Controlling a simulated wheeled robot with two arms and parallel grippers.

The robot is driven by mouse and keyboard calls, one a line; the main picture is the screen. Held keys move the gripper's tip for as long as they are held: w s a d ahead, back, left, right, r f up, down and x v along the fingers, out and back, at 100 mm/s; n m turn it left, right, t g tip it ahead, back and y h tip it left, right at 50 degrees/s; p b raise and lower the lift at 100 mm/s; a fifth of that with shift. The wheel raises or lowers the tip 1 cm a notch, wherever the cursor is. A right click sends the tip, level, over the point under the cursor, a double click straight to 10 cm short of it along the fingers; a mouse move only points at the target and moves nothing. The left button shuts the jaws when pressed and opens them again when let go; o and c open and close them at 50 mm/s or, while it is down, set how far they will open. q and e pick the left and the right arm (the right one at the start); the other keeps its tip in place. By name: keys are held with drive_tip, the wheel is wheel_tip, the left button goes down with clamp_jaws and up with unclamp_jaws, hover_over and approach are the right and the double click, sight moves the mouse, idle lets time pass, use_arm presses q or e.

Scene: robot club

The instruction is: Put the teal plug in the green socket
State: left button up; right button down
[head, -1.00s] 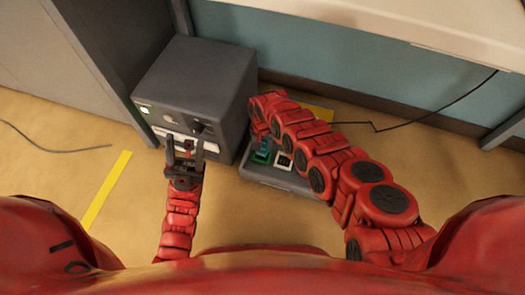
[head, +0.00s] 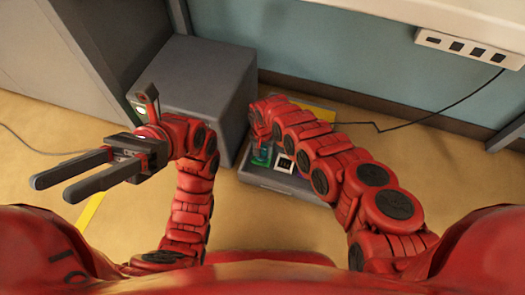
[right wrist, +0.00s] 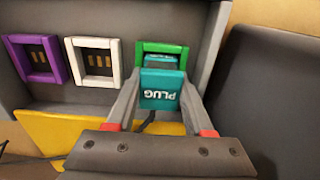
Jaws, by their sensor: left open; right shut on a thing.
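The teal plug (right wrist: 161,90), lettered "PLUG", is held between the two fingers of my right gripper (right wrist: 163,84) in the right wrist view. The green socket (right wrist: 162,46) is directly beyond the plug, and the plug covers its lower part. The two overlap in this view; I cannot tell how deep the plug sits. In the head view my right arm hides most of that gripper, and a bit of the green socket (head: 259,161) shows beside it. My left gripper (head: 55,188) is open and empty at the left, fingers pointing left, away from the sockets.
The grey socket board (right wrist: 60,92) also carries a white socket (right wrist: 96,62) and a purple socket (right wrist: 34,59). A grey box (head: 205,80) stands left of the board. A white power strip (head: 470,48) with a black cable is at upper right. The floor at left is open.

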drive_tip(key=shift+f, duration=0.15)
drive_tip(key=shift+c, duration=1.4)
unclamp_jaws()
